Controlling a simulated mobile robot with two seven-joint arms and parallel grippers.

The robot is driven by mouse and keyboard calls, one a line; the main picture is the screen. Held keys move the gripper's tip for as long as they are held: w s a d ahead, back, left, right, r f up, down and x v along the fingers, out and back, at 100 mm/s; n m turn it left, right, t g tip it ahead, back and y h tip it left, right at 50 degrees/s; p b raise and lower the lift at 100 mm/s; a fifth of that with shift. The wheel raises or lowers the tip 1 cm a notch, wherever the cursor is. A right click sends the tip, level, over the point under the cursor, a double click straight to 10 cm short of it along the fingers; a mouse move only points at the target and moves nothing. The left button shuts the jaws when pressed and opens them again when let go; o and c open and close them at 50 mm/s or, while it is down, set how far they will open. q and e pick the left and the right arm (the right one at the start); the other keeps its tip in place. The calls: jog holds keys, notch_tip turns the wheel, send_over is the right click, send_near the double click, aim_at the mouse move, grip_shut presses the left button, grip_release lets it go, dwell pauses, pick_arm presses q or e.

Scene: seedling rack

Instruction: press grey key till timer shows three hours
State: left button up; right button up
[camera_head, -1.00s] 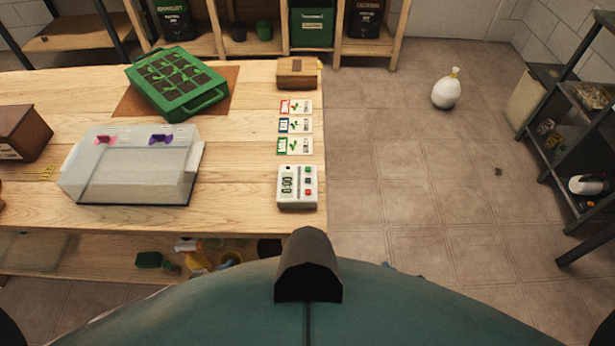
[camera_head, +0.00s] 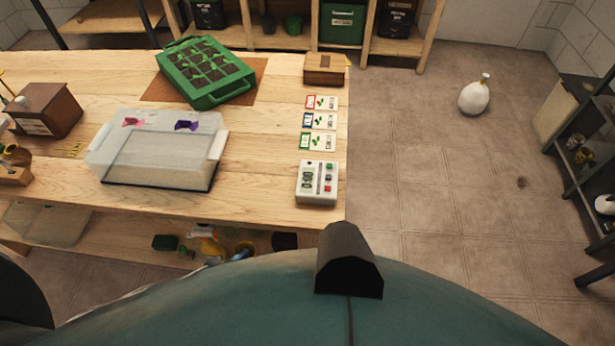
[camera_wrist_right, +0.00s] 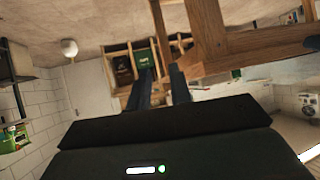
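The timer (camera_head: 317,184) is a white box lying on the wooden table near its right front edge. It has a dark display on its left side and a column of small coloured keys on its right. Its digits are too small to read surely, and I cannot tell which key is grey. My right gripper (camera_wrist_right: 160,72) shows only in the right wrist view, its two dark fingers apart with nothing between them. It is away from the timer, which is not visible in that view. My left gripper is not in view.
Seed cards (camera_head: 319,121) lie behind the timer, with a brown box (camera_head: 326,69) beyond. A clear-lidded propagator (camera_head: 160,158) and green seedling tray (camera_head: 207,75) stand left. A wooden table frame (camera_wrist_right: 240,45) is near my right gripper.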

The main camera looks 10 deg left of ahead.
grip_shut()
jog(key=shift+s+f, duration=0.15)
jog(key=shift+s, duration=0.1)
jog(key=shift+w, duration=0.2)
dwell(1.0)
